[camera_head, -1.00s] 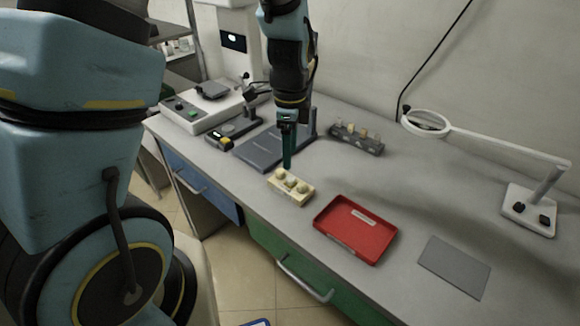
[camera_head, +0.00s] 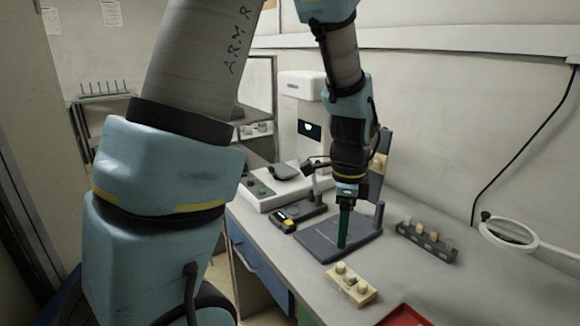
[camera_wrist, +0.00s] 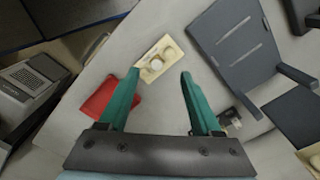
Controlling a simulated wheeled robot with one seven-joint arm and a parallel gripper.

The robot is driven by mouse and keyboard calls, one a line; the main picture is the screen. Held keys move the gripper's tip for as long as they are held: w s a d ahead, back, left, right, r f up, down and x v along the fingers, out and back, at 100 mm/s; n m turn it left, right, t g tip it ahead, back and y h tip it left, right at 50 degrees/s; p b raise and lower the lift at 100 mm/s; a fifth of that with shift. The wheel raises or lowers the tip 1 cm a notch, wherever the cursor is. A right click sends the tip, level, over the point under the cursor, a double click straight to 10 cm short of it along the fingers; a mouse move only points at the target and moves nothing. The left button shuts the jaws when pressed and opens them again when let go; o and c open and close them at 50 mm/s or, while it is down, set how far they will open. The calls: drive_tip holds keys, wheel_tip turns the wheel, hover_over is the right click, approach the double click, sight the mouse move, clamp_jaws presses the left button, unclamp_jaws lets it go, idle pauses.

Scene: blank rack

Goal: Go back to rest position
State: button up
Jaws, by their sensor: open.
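My gripper (camera_head: 343,244) points down above the workbench, its green fingers overlapping the dark flat stand in the head view. In the wrist view my gripper (camera_wrist: 160,76) is open, its two green fingers wide apart with nothing between them. A cream block (camera_head: 351,286) with round knobs lies on the bench, just in front of the gripper. In the wrist view the cream block (camera_wrist: 152,70) shows beyond the gap between the fingertips, apart from them.
A dark stand (camera_head: 316,241) with an upright post is behind the block. A dark rack (camera_head: 428,243) with several small pieces stands right. A red tray (camera_head: 404,316) is at the lower edge. A magnifier ring (camera_head: 510,234) and white instrument (camera_head: 262,199) also stand on the bench.

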drive_tip(key=a+r+n+t, duration=0.1)
drive_tip(key=a+r+n, duration=0.2)
drive_tip(key=a+n, duration=1.7)
drive_tip(key=shift+a+n, duration=0.3)
drive_tip(key=shift+a, duration=0.95)
